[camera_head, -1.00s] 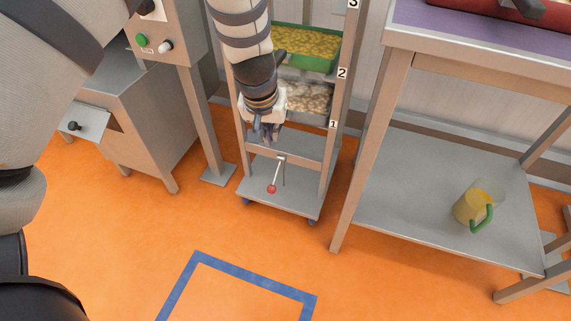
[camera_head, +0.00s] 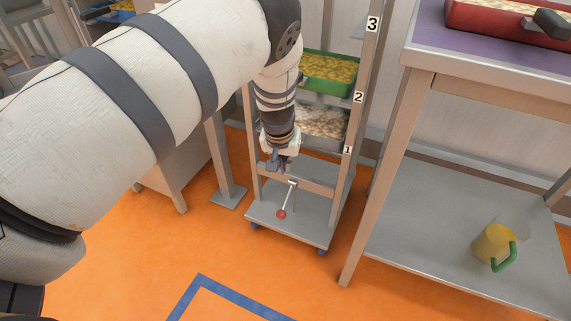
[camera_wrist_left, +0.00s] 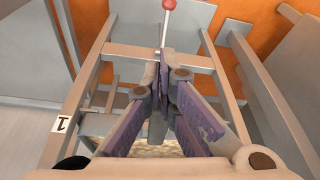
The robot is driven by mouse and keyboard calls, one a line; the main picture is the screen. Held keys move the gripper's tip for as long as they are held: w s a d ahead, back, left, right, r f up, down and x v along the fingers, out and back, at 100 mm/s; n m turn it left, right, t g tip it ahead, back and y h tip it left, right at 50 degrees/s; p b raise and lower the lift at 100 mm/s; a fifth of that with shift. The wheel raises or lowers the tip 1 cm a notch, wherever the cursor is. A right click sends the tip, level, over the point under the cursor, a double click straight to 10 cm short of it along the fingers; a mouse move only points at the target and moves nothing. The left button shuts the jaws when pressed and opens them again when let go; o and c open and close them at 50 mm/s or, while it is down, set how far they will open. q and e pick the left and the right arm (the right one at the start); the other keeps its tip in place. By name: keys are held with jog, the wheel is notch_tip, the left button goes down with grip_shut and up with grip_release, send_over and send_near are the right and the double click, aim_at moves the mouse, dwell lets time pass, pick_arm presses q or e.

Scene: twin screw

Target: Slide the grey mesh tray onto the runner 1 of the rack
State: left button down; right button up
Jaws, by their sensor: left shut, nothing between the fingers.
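A grey tray (camera_head: 300,123) with pale contents sits inside the rack (camera_head: 339,180), just above label 1 (camera_head: 348,149). My left arm and gripper hide its left part. My left gripper (camera_head: 273,167) points down at the rack's front, below the level of that tray, with its fingers together and nothing between them. In the left wrist view the shut purple fingers (camera_wrist_left: 160,88) lie over the rack's front crossbar region. A strip of the pale contents (camera_wrist_left: 165,149) shows below them. My right gripper is not in view.
A green tray (camera_head: 325,91) of yellow pieces sits higher in the rack. A red-ended lever (camera_head: 281,214) stands at the rack's lower front. A table (camera_head: 440,62) stands right, with a yellow jug (camera_head: 492,243) on its lower shelf. Orange floor in front is clear.

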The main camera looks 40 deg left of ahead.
pick_arm(q)
jog(key=shift+w, duration=0.2)
jog(key=w+b, duration=0.1)
jog(key=w+a+b, duration=0.1)
jog(key=shift+w+a+f, duration=0.1)
jog(key=shift+w+a, duration=0.05)
jog(key=shift+w, duration=0.2)
